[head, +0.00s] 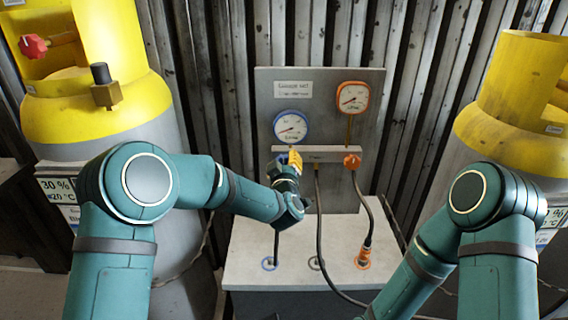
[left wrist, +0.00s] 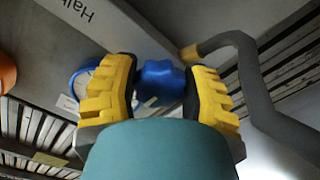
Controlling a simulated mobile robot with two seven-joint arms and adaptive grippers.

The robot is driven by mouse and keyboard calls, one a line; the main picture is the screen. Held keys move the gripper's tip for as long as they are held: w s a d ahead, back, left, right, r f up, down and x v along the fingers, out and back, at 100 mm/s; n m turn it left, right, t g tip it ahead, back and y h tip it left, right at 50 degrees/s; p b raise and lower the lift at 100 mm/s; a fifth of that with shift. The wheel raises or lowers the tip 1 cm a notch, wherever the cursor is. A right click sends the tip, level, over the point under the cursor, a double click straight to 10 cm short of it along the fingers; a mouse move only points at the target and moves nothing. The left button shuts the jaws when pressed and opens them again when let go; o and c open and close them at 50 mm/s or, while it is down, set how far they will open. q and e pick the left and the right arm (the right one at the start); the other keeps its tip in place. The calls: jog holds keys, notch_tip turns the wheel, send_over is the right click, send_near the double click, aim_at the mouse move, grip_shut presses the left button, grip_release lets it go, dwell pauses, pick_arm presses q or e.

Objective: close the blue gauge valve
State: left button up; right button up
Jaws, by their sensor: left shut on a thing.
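The blue-rimmed gauge (head: 291,127) is mounted on the grey gauge panel (head: 322,84), above the left end of the pale manifold bar (head: 325,155). My left gripper (head: 294,160) is at the bar just below this gauge. In the left wrist view the blue valve knob (left wrist: 160,84) sits between the two yellow fingers, which are shut on it from both sides. In the head view the fingers hide the knob. How far the knob is turned cannot be told. My right arm runs out of the bottom of the head view, and its gripper is not visible.
An orange gauge (head: 352,97) and orange valve knob (head: 352,161) are to the right on the same panel. Dark hoses (head: 320,220) hang to the pale bench top (head: 240,255). Yellow-topped cylinders stand left (head: 100,115) and right (head: 515,95).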

pick_arm(q)
jog(key=shift+d+f, duration=0.1)
jog(key=shift+f, duration=0.05)
jog(key=o, duration=1.2)
jog(key=shift+s, duration=0.1)
jog(key=s, duration=1.2)
